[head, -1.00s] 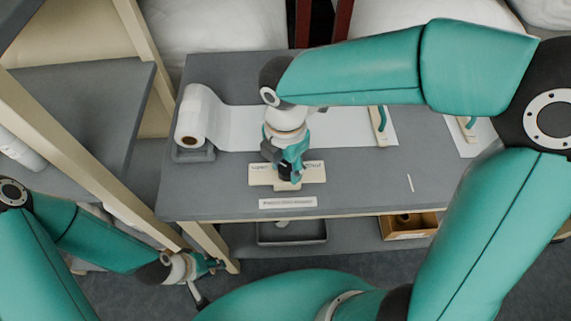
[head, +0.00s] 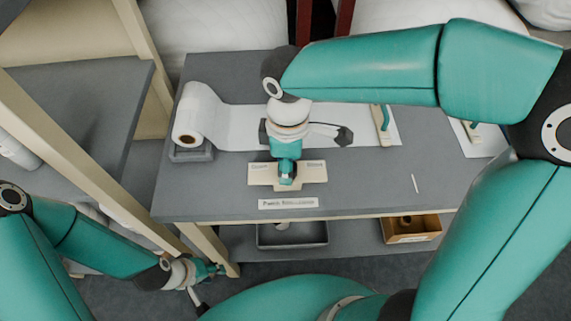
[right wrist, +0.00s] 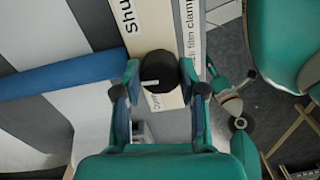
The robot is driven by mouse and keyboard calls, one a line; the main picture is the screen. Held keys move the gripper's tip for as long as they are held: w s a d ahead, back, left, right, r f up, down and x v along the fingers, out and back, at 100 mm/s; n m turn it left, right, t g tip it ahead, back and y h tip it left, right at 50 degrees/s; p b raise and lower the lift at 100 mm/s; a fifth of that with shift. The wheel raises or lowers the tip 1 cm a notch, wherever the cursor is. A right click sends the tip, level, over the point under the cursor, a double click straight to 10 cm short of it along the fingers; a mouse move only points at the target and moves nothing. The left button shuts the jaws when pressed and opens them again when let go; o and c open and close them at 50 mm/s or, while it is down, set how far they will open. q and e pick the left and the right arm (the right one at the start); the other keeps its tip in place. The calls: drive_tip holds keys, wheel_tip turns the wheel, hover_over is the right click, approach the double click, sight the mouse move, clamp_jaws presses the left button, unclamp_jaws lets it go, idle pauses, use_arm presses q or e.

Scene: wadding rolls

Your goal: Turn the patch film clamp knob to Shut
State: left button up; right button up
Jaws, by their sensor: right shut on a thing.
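The cream clamp plate (head: 314,173) lies on the grey bench near its front edge, with a printed word at each end. In the right wrist view the plate (right wrist: 147,38) reads "Shut" at the far end; the word at the near end is partly covered. The round black knob (right wrist: 158,69) stands on the plate between them, with a short white mark at its near edge. My right gripper (head: 287,176) points down over the plate; its fingers (right wrist: 157,90) are shut on the knob. My left gripper (head: 213,270) hangs low at the left, away from the plate; its jaws are too small to read.
A white wadding roll (head: 195,117) sits in a grey holder at the back left, its sheet running right across the bench (head: 360,190). A film clamp label (head: 288,203) lies in front of the plate. A cream bar with a teal handle (head: 384,122) crosses the sheet.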

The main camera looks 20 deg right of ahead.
drive_tip(key=m, duration=0.3)
drive_tip(key=m+b, duration=0.1)
drive_tip(key=m, duration=0.3)
drive_tip(key=shift+w+r+b, duration=0.1)
drive_tip(key=shift+w+b, duration=0.1)
drive_tip(key=shift+b, duration=0.1)
drive_tip(key=m+b, duration=0.1)
drive_tip(key=m, duration=0.5)
drive_tip(key=shift+m, duration=0.3)
drive_tip(key=o, duration=1.1)
drive_tip(key=shift+o, duration=0.2)
drive_tip(key=shift+s, duration=0.1)
wheel_tip(320, 180, up, 12)
drive_tip(key=shift+d, duration=0.2)
